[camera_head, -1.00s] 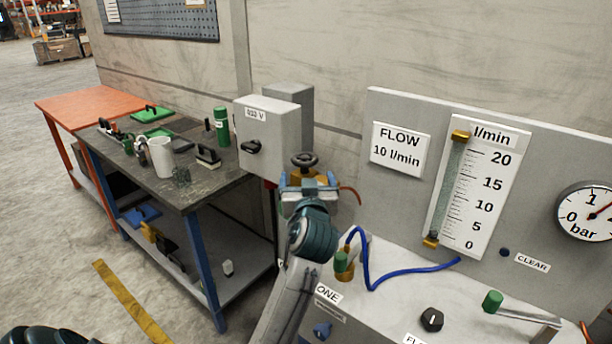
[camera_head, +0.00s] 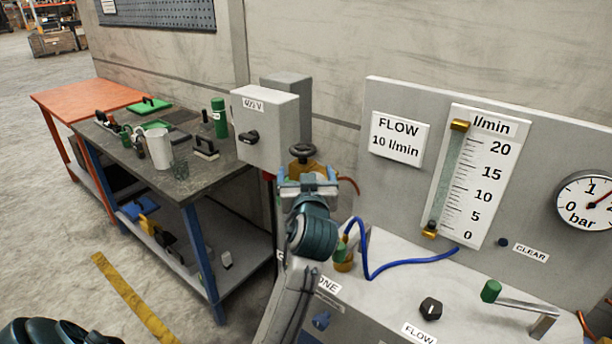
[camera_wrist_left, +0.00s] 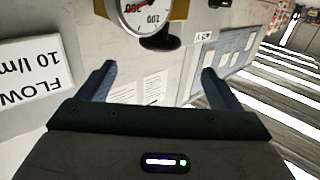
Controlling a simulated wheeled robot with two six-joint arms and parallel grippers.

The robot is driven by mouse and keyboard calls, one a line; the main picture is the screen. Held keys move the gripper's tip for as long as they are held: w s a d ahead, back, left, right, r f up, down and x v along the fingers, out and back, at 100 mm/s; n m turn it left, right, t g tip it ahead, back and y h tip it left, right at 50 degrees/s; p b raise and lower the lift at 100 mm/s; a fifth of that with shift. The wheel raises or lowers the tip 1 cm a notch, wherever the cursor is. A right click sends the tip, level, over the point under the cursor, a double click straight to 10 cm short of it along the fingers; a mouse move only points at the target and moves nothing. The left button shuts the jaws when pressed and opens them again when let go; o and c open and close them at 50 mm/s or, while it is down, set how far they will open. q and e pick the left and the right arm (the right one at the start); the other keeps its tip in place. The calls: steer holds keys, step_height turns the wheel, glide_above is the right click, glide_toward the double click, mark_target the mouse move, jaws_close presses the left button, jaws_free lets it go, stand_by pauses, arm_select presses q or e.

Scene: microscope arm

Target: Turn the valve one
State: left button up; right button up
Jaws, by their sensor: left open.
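A black handwheel (camera_head: 303,152) on a brass body stands in front of the wall, just beyond my left gripper (camera_head: 307,182). A label reading ONE (camera_head: 327,285) is on the bench panel, partly covered by my left arm. The left gripper is open and empty, its two fingers spread below and in front of the wheel in the head view. In the left wrist view, a black round part (camera_wrist_left: 160,42), seemingly the wheel, lies ahead between the open fingers (camera_wrist_left: 158,75), apart from them. Part of the brass body is hidden by the gripper. My right gripper is not in view.
A grey box (camera_head: 264,130) with a black switch stands left of the wheel. A blue hose (camera_head: 385,268), black FLOW knob (camera_head: 431,308) and green-tipped lever (camera_head: 491,291) are to the right. A dark workbench (camera_head: 185,185) with several objects stands at left.

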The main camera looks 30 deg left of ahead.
arm_select(q)
steer(key=shift+a, duration=0.1)
steer(key=m+t+h+p, duration=0.3)
steer(key=m+h+p, duration=0.2)
steer(key=h, duration=0.2)
glide_toward(303, 146)
steer(key=p+x, duration=0.3)
steer(key=x, duration=0.5)
steer(key=shift+w, duration=0.25)
steer(key=shift+w+a+f+p, duration=0.1)
steer(key=shift+w+p, duration=0.3)
steer(key=shift+w, duration=0.25)
steer(key=shift+c, duration=0.5)
